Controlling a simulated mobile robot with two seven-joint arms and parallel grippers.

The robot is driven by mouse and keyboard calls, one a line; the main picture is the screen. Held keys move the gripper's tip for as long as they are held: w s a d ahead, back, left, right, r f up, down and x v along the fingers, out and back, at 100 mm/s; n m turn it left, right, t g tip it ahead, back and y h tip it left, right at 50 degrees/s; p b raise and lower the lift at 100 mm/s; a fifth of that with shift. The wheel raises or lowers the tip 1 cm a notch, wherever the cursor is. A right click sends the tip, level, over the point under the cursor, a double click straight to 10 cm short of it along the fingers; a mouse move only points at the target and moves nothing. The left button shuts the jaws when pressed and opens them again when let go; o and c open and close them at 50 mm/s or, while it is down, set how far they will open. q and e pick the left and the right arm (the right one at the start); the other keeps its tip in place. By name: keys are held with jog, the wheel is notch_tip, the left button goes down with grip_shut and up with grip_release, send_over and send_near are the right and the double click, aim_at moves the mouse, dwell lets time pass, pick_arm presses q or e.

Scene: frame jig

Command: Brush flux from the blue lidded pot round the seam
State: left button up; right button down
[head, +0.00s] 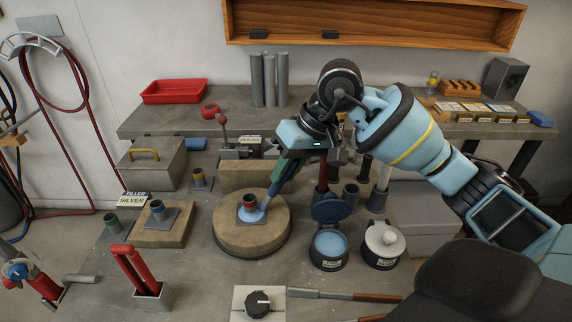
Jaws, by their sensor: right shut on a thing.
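My right gripper (284,172) comes in from the right and is shut on a slim brush (266,203), which slants down to the left. The brush tip is at the foot of a short tube with a reddish collar (250,202), on a small square plate. Blue flux (251,216) shows at the tube's front foot, along the seam; its far side is hidden. The plate sits on a round wooden turntable (236,235). The blue lidded pot (328,246) stands right of it, its lid (332,207) swung up and blue flux inside. My left gripper is out of view.
A pot with a pale knobbed lid (382,243) stands right of the blue pot. A red-handled tool in a holder (137,270) stands front left. Other tubes on plates (158,211) stand left.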

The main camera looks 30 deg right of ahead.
jog(key=shift+s+a, duration=0.1)
jog(key=shift+s, duration=0.1)
jog(key=shift+s+a, duration=0.1)
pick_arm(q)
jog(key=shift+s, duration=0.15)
pick_arm(e)
jog(key=shift+s+a, duration=0.3)
jog(key=shift+s, duration=0.2)
jog(key=shift+s+a, duration=0.25)
jog(key=shift+s, duration=0.2)
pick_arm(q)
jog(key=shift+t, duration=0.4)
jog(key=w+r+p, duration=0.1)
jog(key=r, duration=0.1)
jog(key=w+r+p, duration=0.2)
pick_arm(e)
notch_tip(320, 180, up, 7)
jog(key=shift+f, duration=0.15)
